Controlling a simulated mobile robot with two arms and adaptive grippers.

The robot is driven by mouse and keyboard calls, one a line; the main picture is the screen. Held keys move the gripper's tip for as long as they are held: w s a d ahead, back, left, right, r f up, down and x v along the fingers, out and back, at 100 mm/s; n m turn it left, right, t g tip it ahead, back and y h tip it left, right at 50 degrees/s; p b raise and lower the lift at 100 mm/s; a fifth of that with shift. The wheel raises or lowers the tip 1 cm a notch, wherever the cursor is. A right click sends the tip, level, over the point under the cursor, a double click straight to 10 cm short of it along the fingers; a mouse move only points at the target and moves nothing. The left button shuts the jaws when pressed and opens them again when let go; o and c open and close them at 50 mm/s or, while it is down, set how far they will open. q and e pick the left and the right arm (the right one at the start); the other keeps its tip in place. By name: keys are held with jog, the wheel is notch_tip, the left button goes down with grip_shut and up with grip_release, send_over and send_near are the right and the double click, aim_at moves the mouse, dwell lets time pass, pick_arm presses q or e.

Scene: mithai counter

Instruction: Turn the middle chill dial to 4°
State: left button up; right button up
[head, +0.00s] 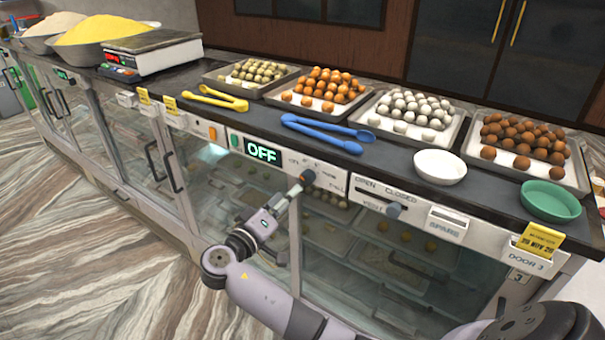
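The middle chill dial (308,177) is a small dark and orange knob on the white panel (325,175) of the glass counter. Small markings sit around it; they are too small to read surely. The green display (262,151) left of it reads OFF. My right arm comes in from the lower right, and its gripper (299,185) is right at the dial, its tips seeming to meet it. Whether the fingers are shut on the dial is too small to tell. The dial's pointer is not readable. My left gripper is not in view.
A vent slider (394,210) marked OPEN and CLOSED sits right of the dial. Blue tongs (325,133), yellow tongs (220,98), trays of sweets, a white bowl (440,168) and a green bowl (550,200) stand on the dark countertop. Glass doors lie below the panel.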

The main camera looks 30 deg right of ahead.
aim_at(305, 180)
jog(key=p+x, duration=0.2)
jog(key=x, duration=0.5)
jog(key=shift+w+d+r, duration=0.1)
jog(key=shift+w+d, duration=0.05)
jog(key=shift+d, duration=0.05)
jog(key=shift+w+d+p, duration=0.2)
jog(key=shift+d+p, duration=0.1)
jog(key=shift+d, duration=0.1)
jog(key=c, duration=1.1)
jog(key=shift+f+b, duration=0.3)
jog(key=shift+b, duration=0.35)
jog(key=shift+c, duration=0.2)
jog(key=m+b, duration=0.3)
jog(key=b, duration=0.5)
jog(key=m+b, duration=0.4)
jog(key=b, duration=0.4)
jog(key=shift+s+f+b, duration=0.1)
jog(key=shift+f+b, duration=0.1)
jog(key=shift+b, duration=0.15)
jog(key=shift+r+m+b, duration=0.25)
jog(key=shift+m+b, duration=0.25)
jog(key=shift+b, duration=0.35)
